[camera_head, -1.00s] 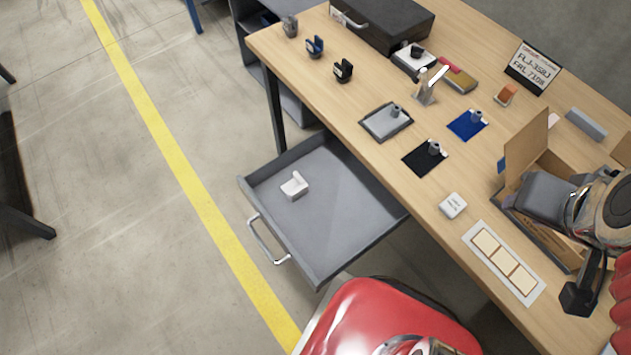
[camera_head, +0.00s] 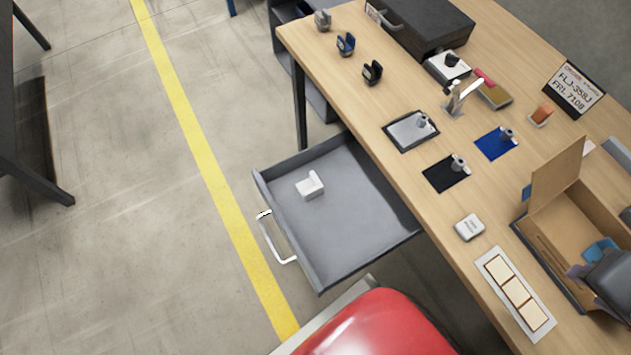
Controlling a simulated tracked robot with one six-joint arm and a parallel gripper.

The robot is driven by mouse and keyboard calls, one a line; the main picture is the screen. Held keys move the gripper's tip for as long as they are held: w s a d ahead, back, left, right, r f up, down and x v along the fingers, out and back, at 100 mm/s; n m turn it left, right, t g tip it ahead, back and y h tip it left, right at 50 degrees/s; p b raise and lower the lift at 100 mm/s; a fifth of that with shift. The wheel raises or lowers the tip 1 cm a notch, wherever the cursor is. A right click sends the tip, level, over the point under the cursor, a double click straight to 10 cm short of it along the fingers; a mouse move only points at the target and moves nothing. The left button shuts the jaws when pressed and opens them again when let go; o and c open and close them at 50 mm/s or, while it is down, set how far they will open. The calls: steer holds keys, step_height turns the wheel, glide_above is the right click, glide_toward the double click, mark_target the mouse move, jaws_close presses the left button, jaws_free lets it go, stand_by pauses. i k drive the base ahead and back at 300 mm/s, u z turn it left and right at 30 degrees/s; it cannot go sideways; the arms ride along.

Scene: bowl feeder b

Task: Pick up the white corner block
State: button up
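The white corner block (camera_head: 310,185) lies in the open grey drawer (camera_head: 345,225), near its far left part. It looks like a small block with a raised upright part at one side. The drawer is pulled out from under the wooden table. A dark grey part (camera_head: 612,278), which looks like part of my arm, shows at the right edge over the cardboard box. Nothing covers the white block.
The wooden table (camera_head: 400,120) stands right of the drawer. It holds an open cardboard box (camera_head: 560,230), black, blue and grey mats with small parts, a white square piece (camera_head: 469,227), a card strip (camera_head: 515,292) and a black case (camera_head: 430,25). The floor left of the drawer is clear.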

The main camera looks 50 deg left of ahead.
mark_target(309, 186)
steer(key=z, duration=0.05)
steer(key=k, duration=1.3)
steer(key=u, duration=2)
steer(key=i, duration=0.9)
steer(key=u, duration=0.1)
